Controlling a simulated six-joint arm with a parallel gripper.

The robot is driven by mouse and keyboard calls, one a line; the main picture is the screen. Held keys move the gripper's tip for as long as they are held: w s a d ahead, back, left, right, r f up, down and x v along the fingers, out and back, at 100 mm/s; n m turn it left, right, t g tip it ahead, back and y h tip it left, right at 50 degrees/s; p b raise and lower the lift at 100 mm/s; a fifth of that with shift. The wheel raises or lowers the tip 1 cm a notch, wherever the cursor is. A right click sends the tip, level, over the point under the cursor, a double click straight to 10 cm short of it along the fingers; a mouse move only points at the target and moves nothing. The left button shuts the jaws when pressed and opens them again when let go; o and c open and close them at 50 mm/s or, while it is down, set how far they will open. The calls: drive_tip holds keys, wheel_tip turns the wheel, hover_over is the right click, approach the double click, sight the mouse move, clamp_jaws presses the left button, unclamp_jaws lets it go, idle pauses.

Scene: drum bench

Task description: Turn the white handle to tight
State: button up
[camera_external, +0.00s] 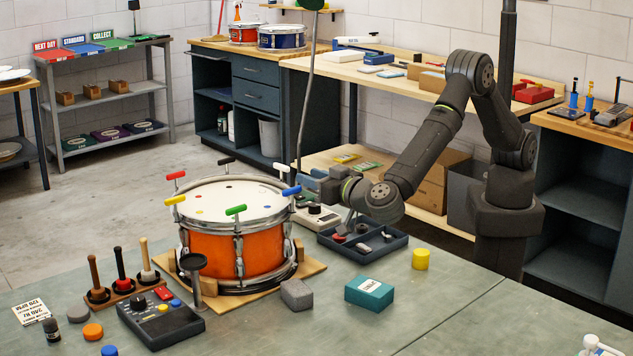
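The orange drum (215,252) with a white head stands on a wooden base on the bench. Several coloured T-handles stand around its rim. The white handle (282,168) is at the back right of the rim. The blue handle (291,191) is nearer, at the right of the rim. My gripper (307,184) is at the drum's right side, close to the blue and white handles. Its fingers are small and partly lost against the things behind, so I cannot tell whether they touch a handle. The tightness marks for the white handle are not readable.
Red (175,176), yellow (174,200), green (236,210) and black (227,160) handles also stand on the rim. A dark tray (335,250) of small parts lies right of the drum. A grey block (296,294), teal box (369,293) and control box (163,320) lie in front.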

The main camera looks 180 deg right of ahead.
sight(274, 164)
drive_tip(key=v, duration=0.5)
drive_tip(key=x, duration=1.7)
drive_tip(key=shift+s+d, duration=0.15)
drive_tip(key=shift+s, duration=0.05)
drive_tip(key=shift+w, duration=0.1)
